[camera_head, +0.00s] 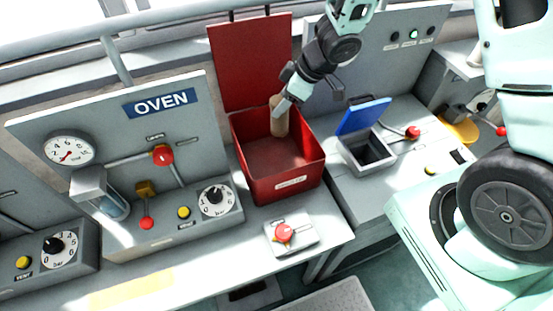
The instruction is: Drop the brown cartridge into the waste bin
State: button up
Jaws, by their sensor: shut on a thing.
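The brown cartridge (279,118) is a light brown cylinder, held upright by my gripper (284,104). My gripper is shut on it and hides part of its upper side. The cartridge is over the back right part of a red open bin (286,188), with its lower end below the level of the back rim. I cannot tell whether it touches the bin's floor or wall. The bin has a label on its front, too small to read surely, and its red lid (248,62) stands open behind it.
Left of the bin stands the oven panel (170,150) with gauge, dials and valves. Right is a grey box (368,153) with a raised blue lid (364,116). A red-knob switch box (290,236) sits in front of the bin. The bench front left is clear.

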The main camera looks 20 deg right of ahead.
aim_at(283, 116)
jog(key=shift+f+b, duration=2.55)
jog(key=shift+b, duration=0.05)
jog(key=o, duration=1.4)
jog(key=p+v, duration=0.6)
jog(key=v, duration=1.1)
jog(key=shift+r, duration=0.25)
